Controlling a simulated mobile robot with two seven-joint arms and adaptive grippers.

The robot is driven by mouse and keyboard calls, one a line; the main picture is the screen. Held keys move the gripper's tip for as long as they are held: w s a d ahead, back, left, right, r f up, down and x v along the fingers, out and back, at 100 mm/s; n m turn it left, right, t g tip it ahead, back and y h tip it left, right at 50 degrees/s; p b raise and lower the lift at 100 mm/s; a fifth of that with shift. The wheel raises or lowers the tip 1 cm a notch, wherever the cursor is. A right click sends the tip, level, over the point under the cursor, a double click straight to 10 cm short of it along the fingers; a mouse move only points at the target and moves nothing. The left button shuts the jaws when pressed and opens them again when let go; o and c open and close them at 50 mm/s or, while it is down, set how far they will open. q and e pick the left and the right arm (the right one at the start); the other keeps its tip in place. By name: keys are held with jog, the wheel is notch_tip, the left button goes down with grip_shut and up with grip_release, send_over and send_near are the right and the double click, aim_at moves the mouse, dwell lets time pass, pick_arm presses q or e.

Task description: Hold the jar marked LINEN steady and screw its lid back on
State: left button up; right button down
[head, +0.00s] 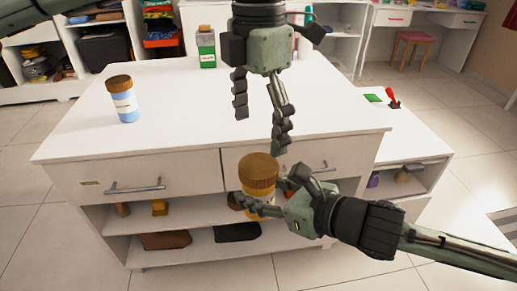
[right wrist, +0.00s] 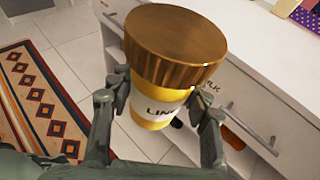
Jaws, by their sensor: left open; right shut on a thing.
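The LINEN jar (right wrist: 155,112) has a yellow body and a white label, of which the right wrist view shows only the first letters. A brown ribbed lid (right wrist: 175,45) sits on top of it; whether it is screwed tight I cannot tell. In the head view the lid (head: 259,172) shows in front of the dresser drawers. My right gripper (head: 268,193) is shut around the jar body and holds it nearly upright in the air. My left gripper (head: 261,131) is open and empty, pointing down above the dresser's front edge, above the lid and apart from it.
A blue jar (head: 126,107) with a brown lid stands on the white dresser top (head: 170,135) at the left. The dresser's middle is clear. A lower white surface at the right holds a red-handled item (head: 393,97).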

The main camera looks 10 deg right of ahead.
pick_arm(q)
jog(key=shift+r, duration=2.2)
jog(key=shift+f, duration=0.15)
